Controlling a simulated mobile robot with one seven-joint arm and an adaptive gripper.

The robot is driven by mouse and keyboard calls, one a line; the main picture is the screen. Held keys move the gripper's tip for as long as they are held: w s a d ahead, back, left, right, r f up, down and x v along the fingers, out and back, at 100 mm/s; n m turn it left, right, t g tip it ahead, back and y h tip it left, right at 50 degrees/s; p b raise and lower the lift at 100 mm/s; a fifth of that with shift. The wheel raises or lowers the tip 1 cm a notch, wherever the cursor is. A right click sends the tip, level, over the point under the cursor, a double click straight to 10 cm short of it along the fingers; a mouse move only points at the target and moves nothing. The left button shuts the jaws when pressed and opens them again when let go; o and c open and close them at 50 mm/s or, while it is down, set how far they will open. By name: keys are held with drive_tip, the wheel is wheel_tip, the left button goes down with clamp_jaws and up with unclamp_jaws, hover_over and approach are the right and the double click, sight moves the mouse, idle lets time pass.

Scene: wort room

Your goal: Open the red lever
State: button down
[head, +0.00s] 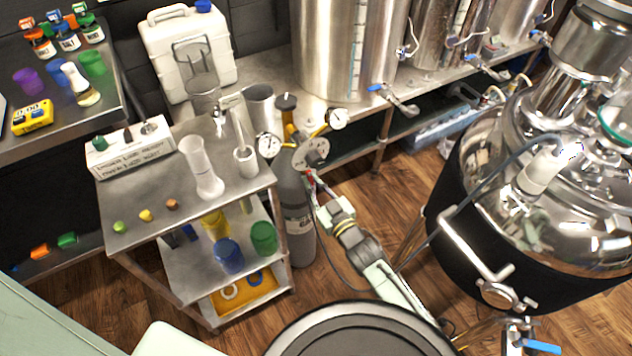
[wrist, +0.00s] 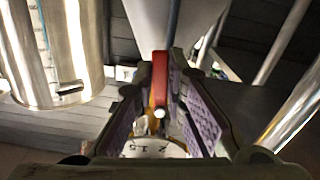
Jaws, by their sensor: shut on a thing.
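The red lever (wrist: 160,78) stands between the two finger pads of my gripper (wrist: 161,92) in the wrist view. My gripper is shut on it. A round white dial with printed numbers (wrist: 160,148) shows just below the lever, between the fingers. In the head view my gripper (head: 313,180) is at the front of the regulator on the grey gas cylinder (head: 296,195). Only a small bit of red shows there, and my fingers hide most of the lever.
A steel cart (head: 120,238) with cups and glassware stands left of the cylinder. A large steel kettle (head: 460,215) is at the right. Steel tanks (head: 345,60) stand on the shelf behind. Some wooden floor (head: 385,200) is clear around my arm.

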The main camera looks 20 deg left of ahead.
drive_tip(key=shift+s+a+m, duration=0.1)
drive_tip(key=shift+m, duration=0.4)
drive_tip(key=c, duration=1.6)
unclamp_jaws()
drive_tip(key=shift+s, duration=0.1)
drive_tip(key=v, duration=1.2)
